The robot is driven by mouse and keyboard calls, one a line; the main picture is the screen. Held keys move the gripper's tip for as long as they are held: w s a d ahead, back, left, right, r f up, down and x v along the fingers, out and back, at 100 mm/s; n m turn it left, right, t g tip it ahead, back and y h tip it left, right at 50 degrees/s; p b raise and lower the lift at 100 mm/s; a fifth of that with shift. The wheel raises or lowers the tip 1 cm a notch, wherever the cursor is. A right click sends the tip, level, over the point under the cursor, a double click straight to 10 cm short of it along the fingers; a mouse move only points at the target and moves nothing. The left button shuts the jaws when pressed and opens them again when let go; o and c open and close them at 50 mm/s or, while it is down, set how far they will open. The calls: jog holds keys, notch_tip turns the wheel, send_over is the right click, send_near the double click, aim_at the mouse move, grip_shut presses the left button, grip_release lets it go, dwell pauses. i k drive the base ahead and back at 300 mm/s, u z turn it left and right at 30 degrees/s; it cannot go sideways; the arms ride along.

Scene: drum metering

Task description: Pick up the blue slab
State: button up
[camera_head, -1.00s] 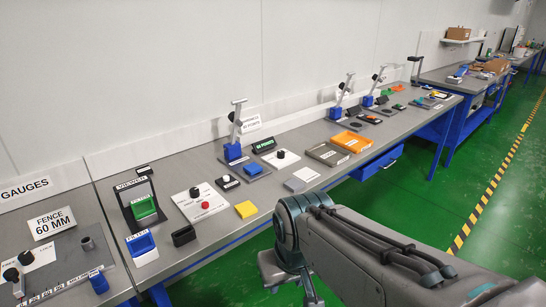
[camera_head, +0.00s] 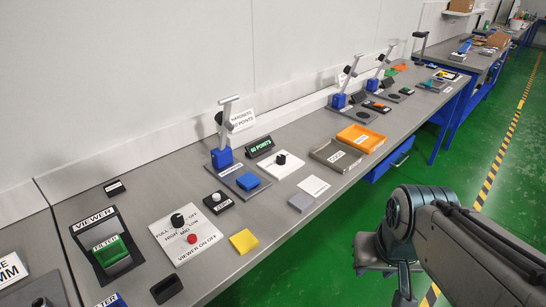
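A small blue slab (camera_head: 247,181) lies flat on the grey base plate of the nearest bench tester (camera_head: 221,157), in front of the tester's blue block. My arm enters at the lower right, over the floor and clear of the bench.
A yellow slab (camera_head: 243,241), a grey slab (camera_head: 300,201) and a black block (camera_head: 166,289) lie near the bench's front edge. A knob panel (camera_head: 186,234), a viewer with a green filter (camera_head: 110,251), a steel tray (camera_head: 335,155) and an orange tray (camera_head: 361,138) stand around. Green floor is open at right.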

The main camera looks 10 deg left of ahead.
aim_at(248, 181)
jog(key=u, duration=0.35)
jog(key=i, duration=0.9)
jog(key=u, duration=0.7)
